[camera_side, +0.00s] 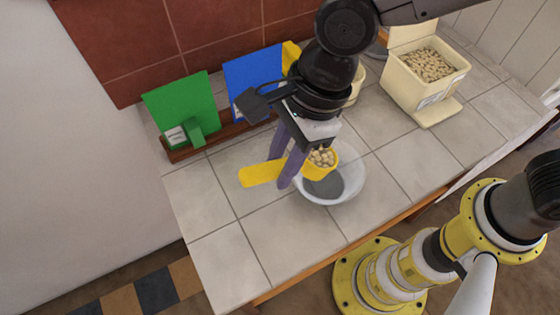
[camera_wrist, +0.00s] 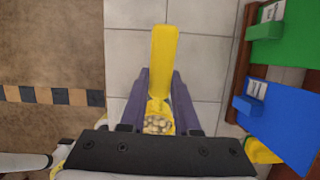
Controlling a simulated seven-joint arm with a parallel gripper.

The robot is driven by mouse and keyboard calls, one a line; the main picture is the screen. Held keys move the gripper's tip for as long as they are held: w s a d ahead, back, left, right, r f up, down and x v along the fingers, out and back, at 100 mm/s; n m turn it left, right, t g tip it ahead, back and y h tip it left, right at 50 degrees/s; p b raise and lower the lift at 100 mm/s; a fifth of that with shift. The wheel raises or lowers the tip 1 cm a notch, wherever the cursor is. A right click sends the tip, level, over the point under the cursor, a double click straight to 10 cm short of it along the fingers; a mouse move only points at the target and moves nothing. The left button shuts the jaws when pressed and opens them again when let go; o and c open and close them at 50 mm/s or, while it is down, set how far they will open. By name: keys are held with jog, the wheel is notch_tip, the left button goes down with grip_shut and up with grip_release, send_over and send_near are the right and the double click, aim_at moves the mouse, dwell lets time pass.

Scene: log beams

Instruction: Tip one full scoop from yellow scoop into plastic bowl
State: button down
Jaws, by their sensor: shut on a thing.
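My gripper (camera_side: 287,167) is shut on the yellow scoop (camera_side: 262,174), its purple fingers on either side of the handle. The scoop's cup holds a heap of pale pellets (camera_side: 321,157) and looks about level. The cup is over the white plastic bowl (camera_side: 354,184), near its back left rim. The visible inside of the bowl looks grey and empty; part of it is hidden by the scoop. In the wrist view the scoop (camera_wrist: 164,60) points its handle up the picture, and the pellets (camera_wrist: 158,125) show between my fingers (camera_wrist: 160,85). The bowl cannot be made out there.
A cream bin of pellets (camera_side: 430,66) stands at the back right. Green (camera_side: 184,108) and blue (camera_side: 253,80) boards stand in a brown rack (camera_side: 220,140) along the back wall, with something yellow beside them. The tiled counter (camera_side: 230,225) is clear at front left.

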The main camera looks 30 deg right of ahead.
jog(key=shift+d+r+y, duration=0.15)
jog(key=shift+r+y, duration=0.25)
jog(key=shift+y, duration=0.1)
jog(key=shift+r, duration=0.1)
dwell(0.4)
jog(key=shift+d+r+y, duration=0.15)
jog(key=shift+r+y, duration=0.05)
jog(key=shift+y, duration=0.2)
jog(key=shift+d+r+y, duration=0.25)
jog(key=shift+y, duration=0.25)
dwell(0.4)
jog(key=shift+d+r+y, duration=0.1)
jog(key=shift+r+y, duration=0.1)
jog(key=shift+y, duration=0.1)
jog(key=shift+d+r+y, duration=0.2)
jog(key=shift+y, duration=0.2)
dwell(0.3)
jog(key=shift+d+r+y, duration=0.45)
jog(key=shift+d+y, duration=0.25)
jog(key=shift+y, duration=0.5)
dwell(0.9)
